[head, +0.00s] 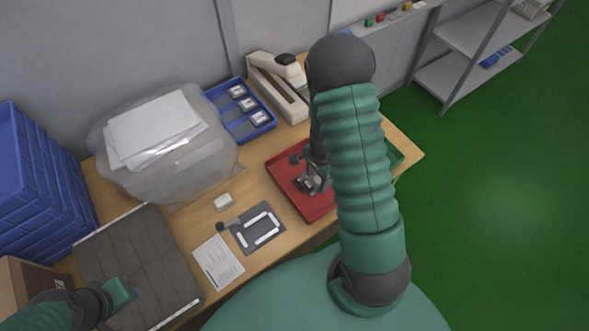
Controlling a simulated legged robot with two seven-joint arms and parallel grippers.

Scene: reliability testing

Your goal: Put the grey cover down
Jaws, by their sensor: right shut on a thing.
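My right gripper (314,180) is over the red tray (318,211) and points down. It is shut on a small grey piece, which looks like the grey cover (305,185). My gripper and forearm hide part of the piece and the tray. I cannot tell whether the piece touches the tray floor. My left gripper (118,294) is at the bottom left, over the dark grey slatted surface (135,250). Its fingers are too unclear to show whether they are open.
A dark grey plate with white strips (258,228), a printed sheet (217,262) and a small white block (223,201) lie left of the tray. Blue crates (40,185) stack left.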

